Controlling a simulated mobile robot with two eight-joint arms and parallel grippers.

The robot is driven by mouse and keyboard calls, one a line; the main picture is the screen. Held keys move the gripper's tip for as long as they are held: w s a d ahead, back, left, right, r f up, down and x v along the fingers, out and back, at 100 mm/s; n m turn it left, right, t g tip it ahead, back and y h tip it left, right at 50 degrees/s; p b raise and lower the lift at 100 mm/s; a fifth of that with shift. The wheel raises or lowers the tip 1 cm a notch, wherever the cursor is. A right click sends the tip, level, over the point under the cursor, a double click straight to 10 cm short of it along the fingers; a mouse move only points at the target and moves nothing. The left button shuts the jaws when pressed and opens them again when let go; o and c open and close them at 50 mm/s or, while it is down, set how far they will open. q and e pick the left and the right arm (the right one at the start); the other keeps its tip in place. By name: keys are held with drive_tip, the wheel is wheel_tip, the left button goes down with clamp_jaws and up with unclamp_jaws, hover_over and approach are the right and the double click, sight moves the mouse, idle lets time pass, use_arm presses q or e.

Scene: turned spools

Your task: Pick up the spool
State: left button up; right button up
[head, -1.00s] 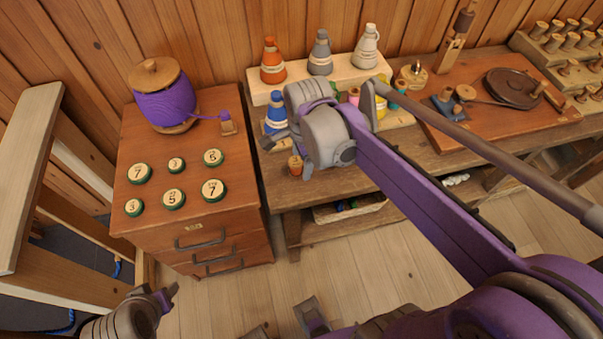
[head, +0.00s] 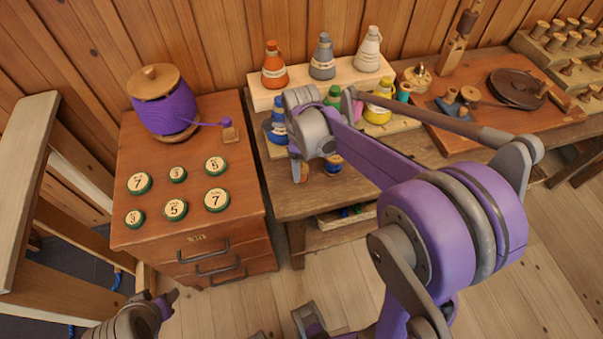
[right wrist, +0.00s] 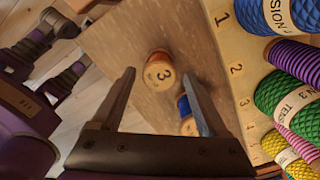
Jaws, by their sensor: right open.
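A small orange-brown spool (right wrist: 158,72) with a "3" on its pale top stands on the wooden bench in the right wrist view. My right gripper (right wrist: 155,75) is open, and the spool shows between its fingertips; how far below it is I cannot tell. A blue spool (right wrist: 186,106) stands close by, partly behind the right-hand finger. In the head view my right gripper (head: 298,165) hangs over the bench's front left, and the orange-brown spool (head: 304,173) is mostly hidden by it. My left gripper (head: 162,302) is at the lower left, its jaws unclear.
A stepped rack (head: 268,97) with cone spools and coloured thread stands right behind; its numbered edge (right wrist: 235,70) is close to my right gripper. A drawer cabinet (head: 150,225) on the left carries a purple thread drum (head: 167,108) and several round green-rimmed number discs.

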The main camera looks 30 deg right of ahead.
wheel_tip(320, 180, down, 3)
drive_tip(key=shift+f, duration=0.2)
drive_tip(key=shift+c, duration=0.2)
clamp_jaws()
